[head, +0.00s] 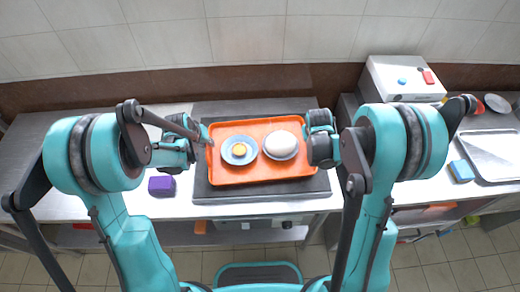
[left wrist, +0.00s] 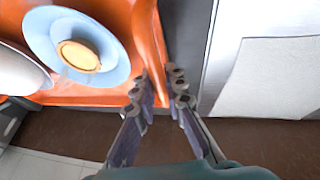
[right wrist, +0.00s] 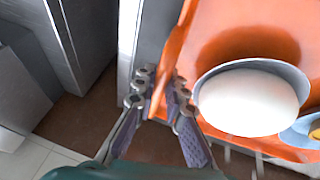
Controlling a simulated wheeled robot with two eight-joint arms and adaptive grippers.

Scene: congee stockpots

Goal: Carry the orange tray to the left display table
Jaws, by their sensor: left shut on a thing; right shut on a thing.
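The orange tray (head: 262,176) lies over a dark grey surface in the middle of the head view. It carries a blue plate (head: 231,157) with a small yellow item (head: 240,150), and a bowl with a white rounded top (head: 281,144). My left gripper (head: 204,141) is at the tray's left edge, and in the left wrist view (left wrist: 160,92) its fingers close around the orange rim. My right gripper (head: 314,140) is at the right edge, and in the right wrist view (right wrist: 160,98) its fingers pinch the rim. Whether the tray touches the surface below is unclear.
A purple block (head: 161,186) lies on the counter left of the tray. A white machine with blue and red parts (head: 400,80) stands at the back right. A blue block (head: 461,171) and a metal tray (head: 495,153) are on the right counter. A gap separates the counters.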

